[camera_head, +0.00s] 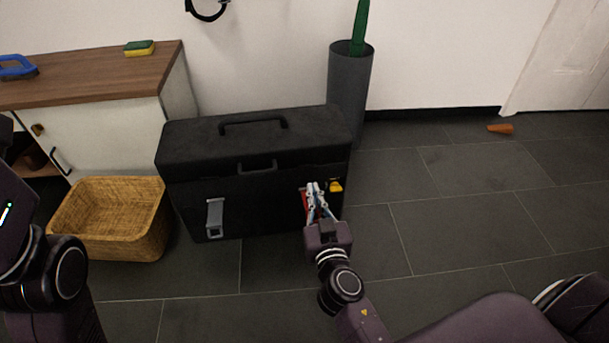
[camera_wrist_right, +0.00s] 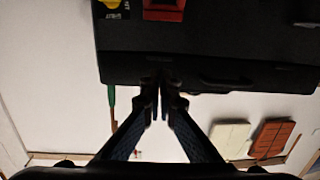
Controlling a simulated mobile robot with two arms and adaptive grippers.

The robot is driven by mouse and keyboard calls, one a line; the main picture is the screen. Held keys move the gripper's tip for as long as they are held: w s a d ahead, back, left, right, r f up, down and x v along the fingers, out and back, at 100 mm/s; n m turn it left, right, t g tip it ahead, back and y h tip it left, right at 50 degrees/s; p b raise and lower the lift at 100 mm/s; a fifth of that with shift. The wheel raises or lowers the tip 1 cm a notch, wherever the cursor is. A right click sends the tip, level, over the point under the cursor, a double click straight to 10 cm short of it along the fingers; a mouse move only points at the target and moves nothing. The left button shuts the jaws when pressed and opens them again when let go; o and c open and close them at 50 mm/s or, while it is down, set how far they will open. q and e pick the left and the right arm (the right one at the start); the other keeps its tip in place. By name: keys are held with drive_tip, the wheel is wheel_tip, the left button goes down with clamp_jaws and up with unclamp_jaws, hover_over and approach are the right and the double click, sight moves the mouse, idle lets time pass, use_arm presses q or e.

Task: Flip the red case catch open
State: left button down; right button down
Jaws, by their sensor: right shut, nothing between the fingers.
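The black case (camera_head: 265,205) stands closed on the floor. Its red catch (camera_head: 303,205) is on the front face at the right, mostly hidden behind my right gripper (camera_head: 315,186); whether it is flipped cannot be told there. In the right wrist view, the red catch (camera_wrist_right: 164,10) is cut off by the top edge. My right gripper (camera_wrist_right: 162,88) is shut and empty there, its fingertips apart from the catch in the picture, near the case's edge. A grey catch (camera_head: 214,217) is on the front left. My left arm shows at the left edge, but its gripper is out of view.
A yellow piece (camera_head: 336,186) sits right of the red catch. A wicker basket (camera_head: 110,240) stands left of the case, a dark bin (camera_head: 348,85) behind its right end. An orange object (camera_head: 500,129) lies at far right. Floor right of the case is mostly clear.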

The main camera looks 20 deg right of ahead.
drive_tip(key=shift+w+d+r, duration=0.1)
drive_tip(key=shift+r, duration=0.15)
wheel_tip(320, 180, up, 10)
idle(0.5)
drive_tip(key=shift+f, duration=0.1)
